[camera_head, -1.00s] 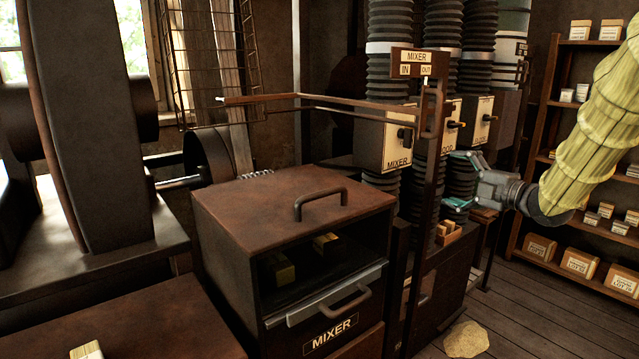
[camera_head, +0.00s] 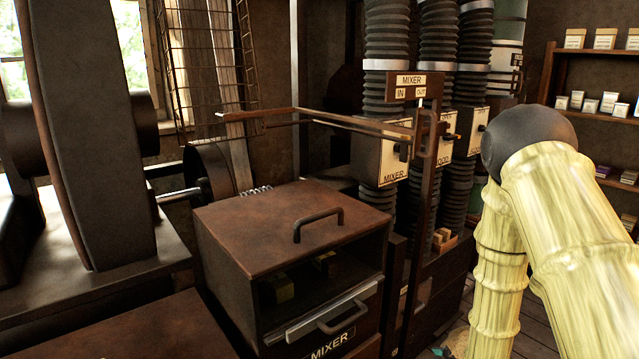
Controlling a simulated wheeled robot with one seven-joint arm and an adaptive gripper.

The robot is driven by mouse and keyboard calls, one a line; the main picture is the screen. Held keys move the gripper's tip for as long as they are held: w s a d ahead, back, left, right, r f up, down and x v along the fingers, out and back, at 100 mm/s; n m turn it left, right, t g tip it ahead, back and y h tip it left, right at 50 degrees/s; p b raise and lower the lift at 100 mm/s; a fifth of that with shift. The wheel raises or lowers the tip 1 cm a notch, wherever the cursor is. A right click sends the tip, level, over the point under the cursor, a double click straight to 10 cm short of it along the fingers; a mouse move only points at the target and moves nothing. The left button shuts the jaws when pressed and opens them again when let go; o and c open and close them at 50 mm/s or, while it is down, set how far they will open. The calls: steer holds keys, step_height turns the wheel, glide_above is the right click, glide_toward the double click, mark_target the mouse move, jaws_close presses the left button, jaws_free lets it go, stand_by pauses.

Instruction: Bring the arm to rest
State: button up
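My arm (camera_head: 505,270), in pale yellow ribbed sleeving, is folded at the right of the head view. Its dark rounded joint (camera_head: 528,138) is at the top, and one section hangs down toward the bottom edge. Only a small teal bit of my gripper (camera_head: 440,352) shows at the bottom edge. The rest of it is out of frame, so its opening and anything in it are hidden.
The brown mixer box (camera_head: 290,225) with handles stands left of my arm. A post with a MIXER IN/OUT sign (camera_head: 412,85) and a horizontal bar (camera_head: 320,118) rises behind it. Shelves (camera_head: 590,115) with small boxes stand at the right. Dark ribbed columns (camera_head: 438,40) stand behind.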

steer(key=s+a+f+m+g+h+p, duration=0.1)
steer(key=s+f+m+g, duration=0.1)
steer(key=s, duration=1)
steer(key=s+a+f+m+g+h+p, duration=0.1)
steer(key=s+a+f+m+g, duration=0.1)
steer(key=s+f, duration=0.5)
steer(key=s+a+f+m+g+p, duration=0.1)
steer(key=s+f+m+g, duration=0.3)
steer(key=s, duration=1.5)
steer(key=shift+a+f+g+h, duration=0.15)
steer(key=shift+f+g+h, duration=0.2)
steer(key=shift+g, duration=0.25)
steer(key=shift+r, duration=0.1)
